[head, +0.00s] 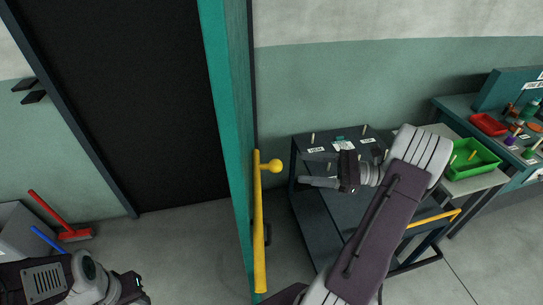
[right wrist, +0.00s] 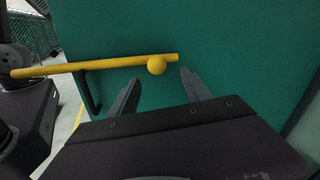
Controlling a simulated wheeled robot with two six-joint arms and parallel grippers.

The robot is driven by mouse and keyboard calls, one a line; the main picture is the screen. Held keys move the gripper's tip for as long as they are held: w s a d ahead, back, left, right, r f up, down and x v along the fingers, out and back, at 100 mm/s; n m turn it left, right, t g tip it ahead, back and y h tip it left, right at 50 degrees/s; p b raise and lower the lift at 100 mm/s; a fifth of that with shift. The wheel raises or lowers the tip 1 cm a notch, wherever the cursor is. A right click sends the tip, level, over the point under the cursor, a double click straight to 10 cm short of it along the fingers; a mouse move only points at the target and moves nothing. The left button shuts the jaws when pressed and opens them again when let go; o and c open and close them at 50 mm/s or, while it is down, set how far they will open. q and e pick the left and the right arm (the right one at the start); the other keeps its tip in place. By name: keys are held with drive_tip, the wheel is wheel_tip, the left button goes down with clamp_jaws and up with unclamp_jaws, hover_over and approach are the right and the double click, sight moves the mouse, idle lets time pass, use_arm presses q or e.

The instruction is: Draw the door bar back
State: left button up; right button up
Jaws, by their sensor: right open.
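The yellow door bar (head: 259,225) runs along the green door (head: 228,90), which stands open and shows nearly edge-on in the head view. A round yellow knob (head: 275,166) sticks out near one end of the bar. In the right wrist view the bar (right wrist: 100,64) lies across the green door face, with the knob (right wrist: 156,65) near its right end. My right gripper (head: 303,169) is open and empty, its fingers pointing at the knob. The knob appears between and just beyond the fingertips (right wrist: 160,78), apart from them. My left gripper (head: 133,287) is low at the left; its jaws are unclear.
A dark trolley (head: 320,205) stands below and behind my right gripper. Right of it are a green bin (head: 473,158) and a red bin (head: 488,124) on benches. A dark doorway (head: 130,100) is left of the door. A red broom (head: 75,234) is at the far left.

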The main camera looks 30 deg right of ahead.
sight(277, 166)
drive_tip(key=p+x, duration=0.1)
drive_tip(key=x, duration=0.7)
drive_tip(key=shift+a, duration=0.35)
drive_tip(key=shift+s+a+r, duration=0.1)
drive_tip(key=shift+a, duration=0.15)
drive_tip(key=shift+d, duration=0.1)
drive_tip(key=c, duration=0.7)
clamp_jaws()
